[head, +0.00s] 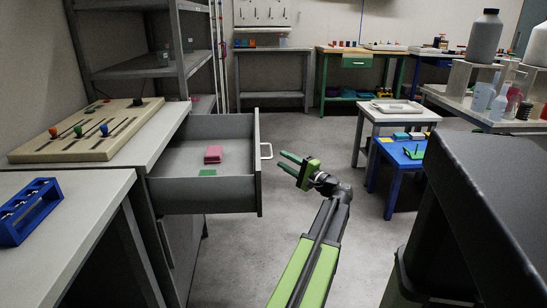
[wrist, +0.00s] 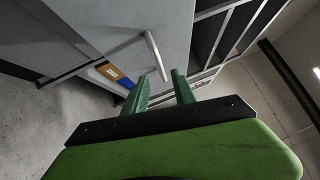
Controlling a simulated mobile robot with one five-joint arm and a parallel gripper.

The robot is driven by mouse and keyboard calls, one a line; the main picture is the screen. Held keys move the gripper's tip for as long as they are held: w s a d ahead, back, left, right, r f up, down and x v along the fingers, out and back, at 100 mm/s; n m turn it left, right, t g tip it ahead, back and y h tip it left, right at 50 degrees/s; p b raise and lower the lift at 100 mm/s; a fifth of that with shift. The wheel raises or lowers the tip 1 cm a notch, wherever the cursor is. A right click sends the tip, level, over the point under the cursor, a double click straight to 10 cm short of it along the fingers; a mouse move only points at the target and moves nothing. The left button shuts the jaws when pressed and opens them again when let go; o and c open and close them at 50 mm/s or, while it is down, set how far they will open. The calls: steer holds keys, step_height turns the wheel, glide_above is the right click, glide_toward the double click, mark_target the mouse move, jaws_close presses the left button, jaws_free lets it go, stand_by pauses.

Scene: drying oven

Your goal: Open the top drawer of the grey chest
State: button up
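The grey chest (head: 178,240) stands at the left in the head view. Its top drawer (head: 205,196) is pulled well out, with a pink block (head: 213,154) and a flat green piece (head: 207,173) inside. The pale drawer handle (head: 268,151) is on the front, facing right. My gripper (head: 284,161) is open and empty, just right of the handle, with a small gap showing. In the wrist view the handle (wrist: 155,57) lies beyond the two green fingertips of my gripper (wrist: 160,84), not between them. The drawer front also shows there (wrist: 115,25).
A wooden board with coloured knobs (head: 90,130) lies on the chest top. A grey bench with a blue rack (head: 28,210) is at the near left. A blue stool (head: 396,155) and small grey table (head: 400,115) stand right. The floor between is clear.

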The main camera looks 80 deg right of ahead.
steer(key=b+v, duration=0.1)
steer(key=v, duration=0.8)
steer(key=shift+s, duration=0.2)
